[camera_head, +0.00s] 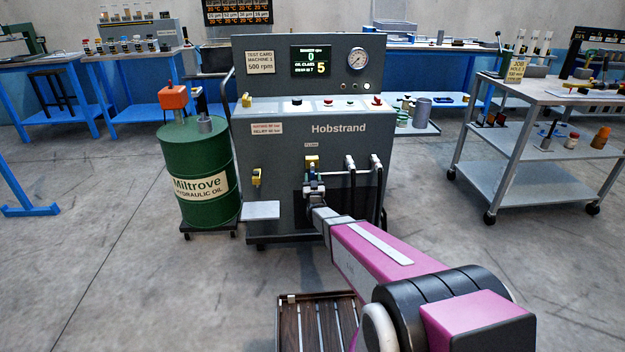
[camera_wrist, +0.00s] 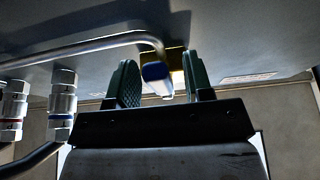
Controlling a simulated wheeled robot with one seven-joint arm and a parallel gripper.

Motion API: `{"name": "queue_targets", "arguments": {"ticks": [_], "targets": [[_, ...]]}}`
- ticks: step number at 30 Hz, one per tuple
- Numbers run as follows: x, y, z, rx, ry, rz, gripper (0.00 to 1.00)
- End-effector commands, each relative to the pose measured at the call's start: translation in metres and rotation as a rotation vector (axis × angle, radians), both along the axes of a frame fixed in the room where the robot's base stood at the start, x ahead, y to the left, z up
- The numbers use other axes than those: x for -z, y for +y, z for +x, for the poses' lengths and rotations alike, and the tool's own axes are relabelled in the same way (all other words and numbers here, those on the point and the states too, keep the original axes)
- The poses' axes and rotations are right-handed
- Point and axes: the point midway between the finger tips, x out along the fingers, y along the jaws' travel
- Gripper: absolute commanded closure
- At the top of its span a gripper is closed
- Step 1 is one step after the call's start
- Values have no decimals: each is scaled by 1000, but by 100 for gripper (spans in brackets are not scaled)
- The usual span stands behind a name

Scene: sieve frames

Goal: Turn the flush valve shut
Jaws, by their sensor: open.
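The flush valve (camera_head: 312,162) is a yellow brass fitting on the front of the dark grey Hobstrand machine, under a small label. In the wrist view, some of its yellow body (camera_wrist: 177,77) shows behind a blue-tipped part (camera_wrist: 155,72), which looks like its lever. My gripper (camera_head: 314,187) is at the machine front, just below the yellow fitting. In the wrist view its fingers (camera_wrist: 161,82) are open, one on each side of the blue-tipped part, with gaps visible. Much of the lever is hidden by my gripper in the head view.
A metal pipe (camera_wrist: 85,48) runs close beside the fingers. Hose couplings (camera_wrist: 63,95) hang near it. Another yellow valve (camera_head: 257,177) sits on the machine's left, above a small shelf (camera_head: 260,211). A green oil drum (camera_head: 197,172) stands left; a trolley (camera_head: 545,95) stands right.

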Motion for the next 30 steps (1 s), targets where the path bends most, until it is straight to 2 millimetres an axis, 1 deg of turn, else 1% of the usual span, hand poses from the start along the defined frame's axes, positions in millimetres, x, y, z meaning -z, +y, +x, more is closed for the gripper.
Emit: {"name": "queue_targets", "arguments": {"ticks": [6, 7, 8, 9, 10, 11, 22, 26, 30], "targets": [[0, 0, 0, 0, 0, 0, 53], [0, 0, 0, 0, 0, 0, 60], [0, 0, 0, 0, 0, 0, 69], [0, 0, 0, 0, 0, 0, 82], [0, 0, 0, 0, 0, 0, 92], [0, 0, 0, 0, 0, 0, 100], [0, 2, 0, 0, 0, 36, 100], [-1, 7, 0, 0, -1, 95, 100], [-2, 13, 0, -1, -1, 193, 100]]}}
